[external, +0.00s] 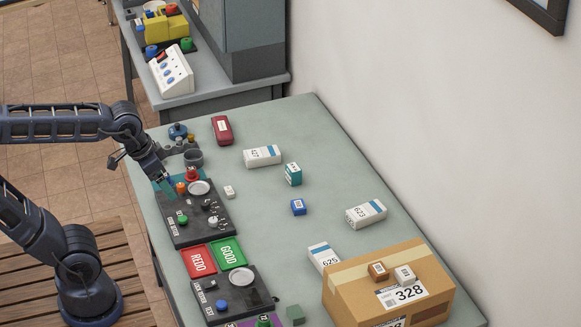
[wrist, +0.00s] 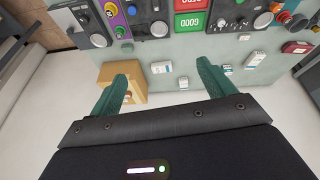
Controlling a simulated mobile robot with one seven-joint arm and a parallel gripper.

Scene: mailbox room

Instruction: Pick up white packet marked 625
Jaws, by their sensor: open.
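The white packet marked 625 (external: 323,257) has a blue band and lies on the grey-green table, its near end partly hidden by the cardboard box. In the wrist view, the white packet beside the box (wrist: 161,67) appears to be the same one, though its number is too small to read. My gripper (external: 167,185) is open and empty above the upper control panel, well apart from the packet. Its teal fingers are spread wide in the wrist view (wrist: 166,84).
The cardboard box marked 328 (external: 347,293) carries two small boxes and stands against packet 625. Similar white packets lie at the right (external: 366,214) and farther back (external: 262,156). A blue box (external: 298,207) and red and green trays (external: 228,253) are nearby. The table's middle has clear room.

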